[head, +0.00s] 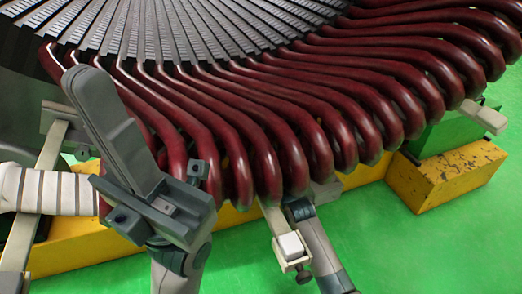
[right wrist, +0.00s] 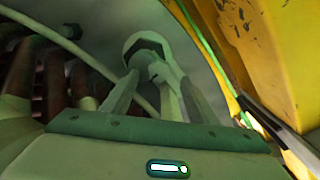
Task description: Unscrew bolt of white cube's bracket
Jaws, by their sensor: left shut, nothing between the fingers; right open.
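The white cube (head: 291,245) sits on the outer end of a pale flat bracket (head: 272,222) that juts out from under the red coils. A small dark bolt (head: 303,275) shows at the bracket's end, just below the cube. My right gripper (head: 299,209) is beside and partly under the bracket, its fingertips hidden in the head view. In the right wrist view its open fingers (right wrist: 160,97) stand on both sides of a pale round-headed part (right wrist: 146,45), probably the bolt; contact cannot be told. My left gripper (head: 88,85) is shut and empty, raised in front of the coils at the left.
Red coils (head: 265,165) of the stator fill the back. A yellow beam (head: 450,180) runs below them. A white-wrapped tube (head: 55,190) and another pale bracket (head: 45,165) are at the left. Another bracket (head: 484,117) juts out at the right. The green floor (head: 420,250) is clear at front right.

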